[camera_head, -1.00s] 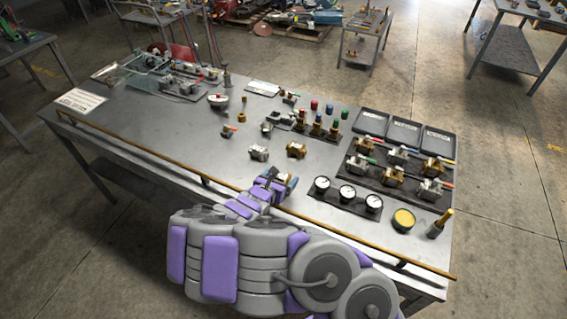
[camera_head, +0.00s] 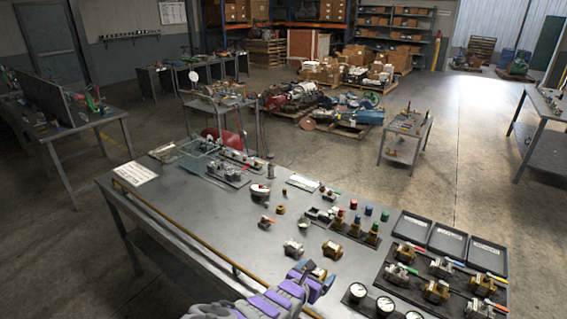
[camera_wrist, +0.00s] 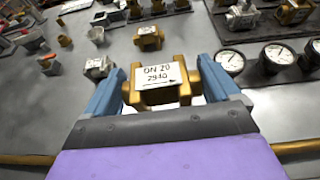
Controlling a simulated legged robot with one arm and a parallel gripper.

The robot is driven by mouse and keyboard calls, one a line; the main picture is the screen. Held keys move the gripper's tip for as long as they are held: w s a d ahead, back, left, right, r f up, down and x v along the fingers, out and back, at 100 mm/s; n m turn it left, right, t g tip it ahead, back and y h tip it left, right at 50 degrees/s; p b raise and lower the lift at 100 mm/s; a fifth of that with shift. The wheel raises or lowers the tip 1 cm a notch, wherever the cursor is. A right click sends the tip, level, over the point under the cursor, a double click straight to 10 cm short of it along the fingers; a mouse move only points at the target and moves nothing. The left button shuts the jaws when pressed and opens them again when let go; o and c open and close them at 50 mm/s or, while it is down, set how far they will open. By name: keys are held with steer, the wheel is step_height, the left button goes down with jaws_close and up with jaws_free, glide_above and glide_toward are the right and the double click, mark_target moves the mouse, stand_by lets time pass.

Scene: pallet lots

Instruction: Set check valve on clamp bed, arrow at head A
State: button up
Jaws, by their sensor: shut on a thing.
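My gripper (camera_wrist: 160,95) is shut on a brass valve (camera_wrist: 150,72) with a white label and a black arrow pointing right in the wrist view. The fingers lie on both sides of it, above the table near its front edge. In the head view my gripper (camera_head: 313,280) is small and partly hides the valve. A second brass valve (camera_head: 332,250) and a silver valve (camera_head: 293,248) stand on the table beyond it. A low fixture with metal blocks (camera_head: 228,172) is at the table's back left; I cannot tell if it is the clamp bed. Heads are not legible.
A brass rail (camera_head: 180,228) runs along the table's front edge. Gauges (camera_head: 384,305), a rack of valves (camera_head: 437,290) and black trays (camera_head: 447,240) fill the right. A white placard (camera_head: 135,173) lies at the left. The left middle of the table (camera_head: 205,215) is clear.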

steer(key=w+d+r+n+t+y, duration=0.1)
steer(key=d+r, duration=0.1)
steer(key=r, duration=0.9)
steer(key=w+d+r+n+y, duration=0.2)
steer(key=r, duration=0.9)
steer(key=shift+w+r+n+t+y, duration=0.2)
steer(key=shift+r+n+t+y, duration=0.1)
steer(key=shift+t, duration=0.1)
steer(key=shift+w, duration=0.1)
